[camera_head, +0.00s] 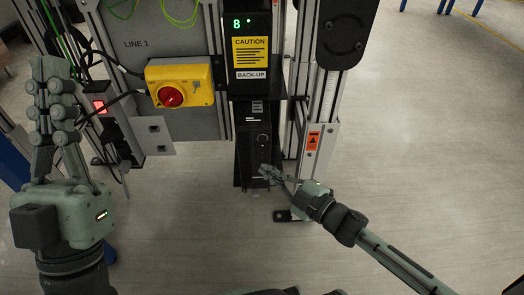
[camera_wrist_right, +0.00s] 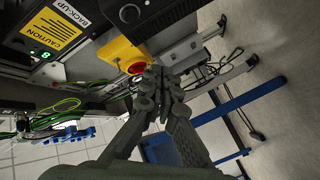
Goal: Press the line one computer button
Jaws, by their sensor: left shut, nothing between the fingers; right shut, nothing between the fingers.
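The line one computer (camera_head: 253,158) is a narrow black tower under the yellow caution and back-up labels, beside the panel marked LINE 1. Its small round button (camera_head: 262,139) shows on the upper right of its front. My right gripper (camera_head: 264,171) is shut and empty, its fingertips in front of the tower and below the button in the head view; I cannot tell whether they touch it. In the right wrist view the shut fingertips (camera_wrist_right: 155,74) overlap the red knob area, and a round dark button (camera_wrist_right: 130,13) shows at the top. My left gripper (camera_head: 47,70) is shut and empty at far left.
A yellow switch box (camera_head: 190,74) with a red knob (camera_head: 171,97) is left of the computer. A red-lit switch (camera_head: 99,106) and hanging cables are further left. A metal upright with an orange warning label (camera_head: 313,141) stands right. Open floor (camera_head: 430,150) lies at right.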

